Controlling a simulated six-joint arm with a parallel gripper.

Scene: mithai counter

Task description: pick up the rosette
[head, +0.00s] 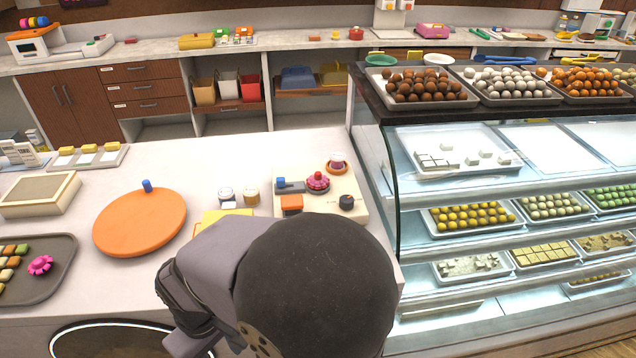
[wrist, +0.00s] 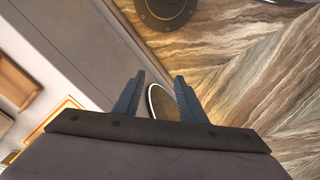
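A bright pink rosette (head: 40,265) with a scalloped, flower-like edge lies at the right side of a dark grey tray (head: 62,262) at the left of the counter. Small coloured sweets lie beside it in the tray. My gripper is at the front edge of the counter, well right of the rosette, and is partly hidden by my arm in the head view. In the wrist view my gripper (wrist: 160,92) shows two separate dark fingers with nothing held between them. The rosette is not visible in the wrist view.
An orange disc (head: 140,222) with a blue knob lies between the tray and my arm. A beige box (head: 40,195) stands behind the tray. A board (head: 325,205) with small items, including another pink piece (head: 318,181), lies behind my arm. A glass display case (head: 500,190) stands right.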

